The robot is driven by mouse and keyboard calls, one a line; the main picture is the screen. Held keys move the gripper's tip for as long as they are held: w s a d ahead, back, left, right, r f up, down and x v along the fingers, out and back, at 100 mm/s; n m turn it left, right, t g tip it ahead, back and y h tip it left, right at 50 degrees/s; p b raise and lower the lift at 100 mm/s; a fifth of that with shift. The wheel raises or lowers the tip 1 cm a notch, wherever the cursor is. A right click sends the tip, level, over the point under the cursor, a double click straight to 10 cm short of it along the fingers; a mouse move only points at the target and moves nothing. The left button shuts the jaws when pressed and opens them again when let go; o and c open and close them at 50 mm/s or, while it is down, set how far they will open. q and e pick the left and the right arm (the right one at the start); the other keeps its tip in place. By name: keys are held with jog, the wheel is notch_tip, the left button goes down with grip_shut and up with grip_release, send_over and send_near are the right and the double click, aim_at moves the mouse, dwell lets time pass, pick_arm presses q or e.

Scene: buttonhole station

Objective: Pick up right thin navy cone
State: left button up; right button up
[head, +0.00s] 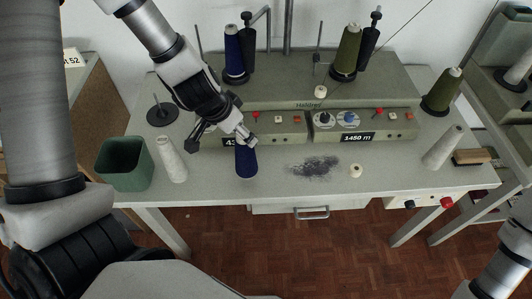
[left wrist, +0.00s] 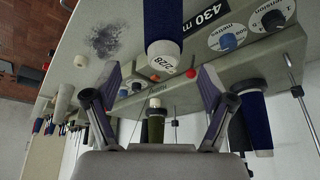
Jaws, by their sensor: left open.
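A navy cone (head: 246,164) stands on the table in front of the machine's left half. In the left wrist view its navy body (left wrist: 163,14) and pale tip, marked 2/28, show just beyond the fingertips, roughly centred between them. My left gripper (head: 243,137) is over the top of this cone, pointing down, with its fingers (left wrist: 162,82) spread apart and not closed on it. The gripper hides part of the cone's top in the head view. A second navy cone (head: 233,55) stands at the back left of the machine. My right gripper is out of view.
A green bin (head: 124,165) and a white cone (head: 171,160) stand left of the navy cone. Dark lint (head: 315,166) and a small cream spool (head: 355,171) lie to its right. The grey machine (head: 300,105) rises close behind. A cream cone (head: 442,148) stands at right.

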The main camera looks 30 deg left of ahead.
aim_at(237, 137)
pick_arm(q)
jog(key=f+b, duration=0.2)
jog(key=f, duration=0.1)
jog(key=w+f+b, duration=0.1)
jog(key=f+b, duration=0.1)
jog(key=shift+a+f, duration=0.15)
jog(key=shift+a, duration=0.2)
jog(key=w+f+b, duration=0.1)
jog(key=d+f+b, duration=0.1)
jog(key=shift+w+f, duration=0.3)
jog(key=shift+w, duration=0.1)
jog(key=shift+a, duration=0.1)
jog(key=c, duration=1.4)
